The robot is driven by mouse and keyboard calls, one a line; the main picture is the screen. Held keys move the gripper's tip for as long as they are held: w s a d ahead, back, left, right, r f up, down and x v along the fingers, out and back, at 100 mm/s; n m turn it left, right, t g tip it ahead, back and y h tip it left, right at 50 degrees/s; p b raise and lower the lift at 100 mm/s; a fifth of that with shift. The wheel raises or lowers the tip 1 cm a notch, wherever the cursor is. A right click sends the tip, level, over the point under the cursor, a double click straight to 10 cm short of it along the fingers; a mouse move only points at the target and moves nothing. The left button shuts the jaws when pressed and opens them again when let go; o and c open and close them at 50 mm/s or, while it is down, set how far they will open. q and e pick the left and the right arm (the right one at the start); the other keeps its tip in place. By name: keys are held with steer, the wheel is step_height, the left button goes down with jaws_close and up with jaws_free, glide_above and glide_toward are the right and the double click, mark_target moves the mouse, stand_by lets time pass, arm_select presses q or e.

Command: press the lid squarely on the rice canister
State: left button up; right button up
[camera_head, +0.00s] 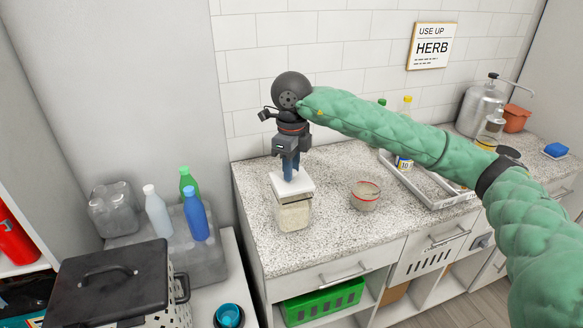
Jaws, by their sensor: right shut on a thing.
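The rice canister (294,215) is a clear square jar with pale contents, standing upright near the left end of the speckled counter. A white square lid (302,187) is right over its mouth, turned a little against it. I cannot tell whether the lid is seated or has a small gap under it. My right gripper (290,173) points straight down, with its blue fingers shut on the middle of the lid. The gripper and lid hide the canister's mouth. My left gripper is not in view.
Farther right are a tray (437,203), a metal dispenser (481,105) and an orange pot (515,118). Bottles (196,215) and a black-lidded bin (110,280) are at left.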

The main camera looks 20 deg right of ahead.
steer(key=shift+b, duration=0.4)
stand_by(0.7)
stand_by(0.3)
steer(key=o, duration=1.1)
steer(key=shift+c, duration=0.2)
steer(key=shift+o, duration=0.4)
steer(key=o, duration=0.4)
steer(key=shift+r, duration=0.1)
steer(key=shift+r+p, duration=0.7)
steer(key=shift+r, duration=2.7)
